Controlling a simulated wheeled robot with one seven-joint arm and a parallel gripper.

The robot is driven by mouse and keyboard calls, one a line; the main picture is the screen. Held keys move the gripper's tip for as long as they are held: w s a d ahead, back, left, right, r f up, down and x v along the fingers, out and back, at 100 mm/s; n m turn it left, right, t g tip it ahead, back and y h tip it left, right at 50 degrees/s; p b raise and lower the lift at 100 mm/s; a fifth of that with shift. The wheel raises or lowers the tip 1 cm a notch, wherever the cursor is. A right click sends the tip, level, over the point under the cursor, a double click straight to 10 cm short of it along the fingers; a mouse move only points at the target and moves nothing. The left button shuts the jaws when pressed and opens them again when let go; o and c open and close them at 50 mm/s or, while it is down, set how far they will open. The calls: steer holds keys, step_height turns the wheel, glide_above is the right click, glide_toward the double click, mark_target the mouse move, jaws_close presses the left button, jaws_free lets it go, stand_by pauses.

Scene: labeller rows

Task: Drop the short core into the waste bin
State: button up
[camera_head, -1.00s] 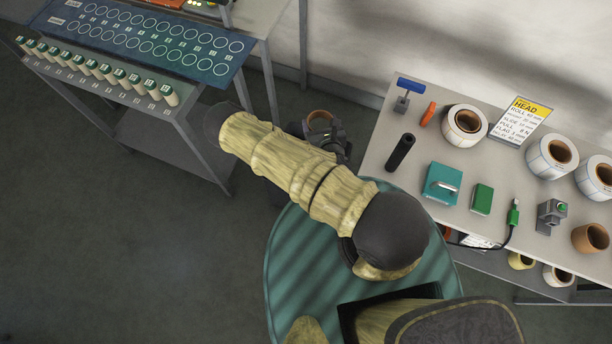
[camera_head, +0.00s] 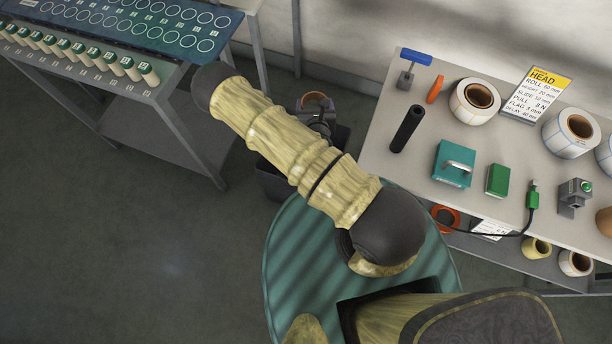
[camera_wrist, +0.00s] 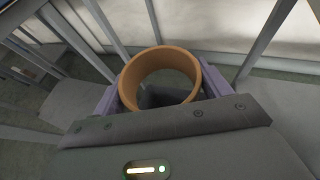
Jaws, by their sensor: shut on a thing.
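The short core, a brown cardboard ring, is held in my gripper; it shows in the head view (camera_head: 314,98) and the wrist view (camera_wrist: 126,84). My gripper (camera_head: 318,108) is shut on it, with a purple-grey finger on each side of the ring in the wrist view. The waste bin (camera_head: 272,182), a dark box on the floor, shows partly below my gripper in the head view. My arm and gripper hide much of the bin. I cannot tell the height of the core above it.
At the right a table (camera_head: 385,170) holds label rolls (camera_head: 474,102), a black cylinder (camera_head: 407,128), a teal box (camera_head: 453,165) and a sign (camera_head: 535,95). A lower shelf holds more rolls. At the left a rack (camera_head: 165,92) carries several green-topped cylinders. Floor is clear at lower left.

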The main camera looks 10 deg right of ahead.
steer(key=w+f+m+g+h+b, duration=0.2)
steer(key=f+m+h+b, duration=0.2)
steer(key=f+b, duration=1)
steer(key=w+f+m+g+h+b, duration=0.2)
steer(key=f+m+g+h+b, duration=0.1)
steer(key=f+b, duration=1.2)
steer(key=m+h+b, duration=0.1)
steer(key=b, duration=0.6)
steer(key=shift+w+a+m+g+h, duration=0.25)
steer(key=shift+a+m+g+h, duration=0.05)
steer(key=shift+a+m, duration=0.1)
step_height(320, 180, down, 6)
steer(key=b, duration=0.5)
